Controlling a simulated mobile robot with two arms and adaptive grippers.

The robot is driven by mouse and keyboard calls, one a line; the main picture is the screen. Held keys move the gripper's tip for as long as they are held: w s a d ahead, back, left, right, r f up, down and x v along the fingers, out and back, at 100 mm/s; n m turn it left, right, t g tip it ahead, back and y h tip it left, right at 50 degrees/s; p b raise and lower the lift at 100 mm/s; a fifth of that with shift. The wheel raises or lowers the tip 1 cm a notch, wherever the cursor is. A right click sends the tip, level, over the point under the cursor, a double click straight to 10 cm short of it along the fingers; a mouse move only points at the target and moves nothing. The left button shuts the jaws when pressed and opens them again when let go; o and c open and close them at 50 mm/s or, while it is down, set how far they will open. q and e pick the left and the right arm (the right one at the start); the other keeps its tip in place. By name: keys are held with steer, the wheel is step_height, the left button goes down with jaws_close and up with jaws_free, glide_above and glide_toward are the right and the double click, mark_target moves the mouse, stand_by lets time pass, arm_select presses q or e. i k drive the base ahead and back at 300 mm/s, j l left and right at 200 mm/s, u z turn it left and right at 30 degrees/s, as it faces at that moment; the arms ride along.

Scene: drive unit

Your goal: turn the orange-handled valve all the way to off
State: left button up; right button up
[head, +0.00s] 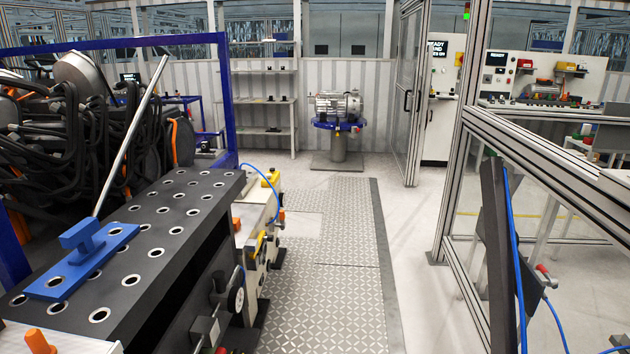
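No orange-handled valve can be made out for certain in the head view. A small orange-red part (281,215) sits at the end of a blue hose on the right side of the white and yellow unit (262,205); it is too small to tell whether it is a valve handle or how it is turned. An orange knob (40,341) stands at the lower left corner, and another orange piece (236,224) shows beside the dark bench. Neither of my grippers is in view.
A dark perforated bench (150,215) with a blue clamp block (80,262) and a long slanted rod (133,130) fills the left. A patterned metal walkway (325,290) runs clear ahead towards a motor on a pedestal (338,107). Aluminium framing (457,140) stands at right.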

mark_target(282, 226)
steer(key=i+u, duration=0.1)
steer(key=i, duration=0.45)
steer(key=i+l+u, duration=0.1)
steer(key=i, duration=0.5)
steer(key=i+l+u, duration=0.15)
steer(key=i, duration=0.4)
